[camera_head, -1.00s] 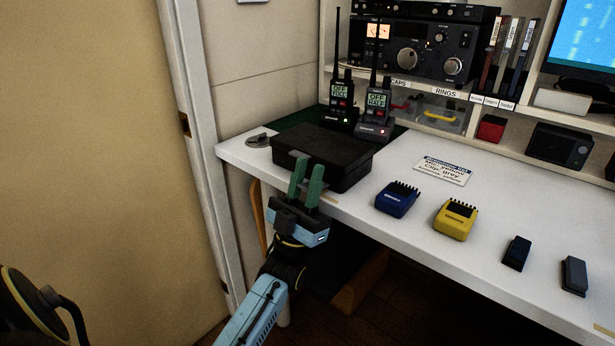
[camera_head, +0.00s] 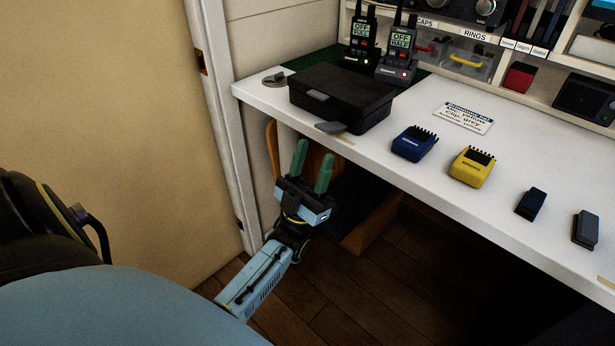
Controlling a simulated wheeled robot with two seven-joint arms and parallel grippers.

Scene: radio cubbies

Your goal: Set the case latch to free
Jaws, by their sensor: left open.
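The black case (camera_head: 345,92) lies closed on the white desk near its left front edge. A small grey latch piece (camera_head: 318,95) shows at the left of its front side. A second, flat grey piece (camera_head: 331,128) sticks out from the lower front toward the desk edge. My left gripper (camera_head: 315,152) is open and empty, its green fingers pointing up. In the picture it is below the case and the desk edge, apart from both grey pieces. My right gripper is not in view.
Two handheld radios (camera_head: 361,42) stand behind the case. A blue battery pack (camera_head: 414,143), a yellow one (camera_head: 472,166) and two small dark clips (camera_head: 531,203) lie to the right. A printed card (camera_head: 463,118) lies behind them. A door frame (camera_head: 220,120) stands at left.

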